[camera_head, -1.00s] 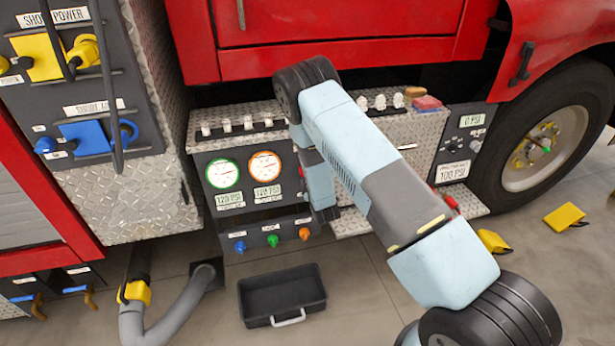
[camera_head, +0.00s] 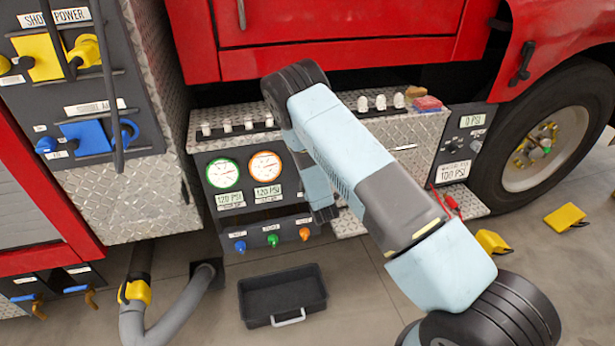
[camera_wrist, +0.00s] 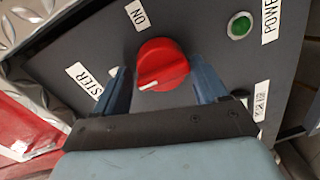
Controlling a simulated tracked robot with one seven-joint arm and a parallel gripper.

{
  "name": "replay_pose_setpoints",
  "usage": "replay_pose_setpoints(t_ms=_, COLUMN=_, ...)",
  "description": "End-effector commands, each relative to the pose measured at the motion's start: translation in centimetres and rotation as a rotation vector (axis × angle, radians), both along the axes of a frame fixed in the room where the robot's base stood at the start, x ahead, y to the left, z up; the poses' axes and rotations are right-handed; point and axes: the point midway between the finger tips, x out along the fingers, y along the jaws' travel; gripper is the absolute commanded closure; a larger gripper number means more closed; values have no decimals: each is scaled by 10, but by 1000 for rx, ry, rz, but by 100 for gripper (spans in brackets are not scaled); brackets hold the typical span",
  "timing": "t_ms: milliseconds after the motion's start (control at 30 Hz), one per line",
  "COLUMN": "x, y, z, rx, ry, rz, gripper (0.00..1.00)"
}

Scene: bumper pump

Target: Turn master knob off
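The red master knob (camera_wrist: 162,66) is a round dial with a white pointer line on a dark panel (camera_wrist: 205,28). An "ON" label (camera_wrist: 138,14) sits above it in the wrist view. Small gaps show between the fingers and the knob, and I cannot tell the depth. The pointer line slants toward the lower left.
A green indicator (camera_wrist: 240,25) beside a "POWER" label is right of the knob. In the head view, a gauge panel (camera_head: 215,205) stands left of my arm, a black tray (camera_head: 250,305) lies on the floor, and a wheel (camera_head: 548,140) and yellow chock (camera_head: 565,217) are at the right.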

Motion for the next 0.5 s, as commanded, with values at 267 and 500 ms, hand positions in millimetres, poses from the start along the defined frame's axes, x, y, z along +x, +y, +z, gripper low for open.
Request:
replay_pose_setpoints(t_ms=267, x=-1, y=-1, z=-2, rx=-2, ry=5, rz=-1, gripper=19)
replay_pose_setpoints(t_ms=500, x=-14, y=-5, z=-3, rx=-3, ry=9, rz=-1, gripper=19)
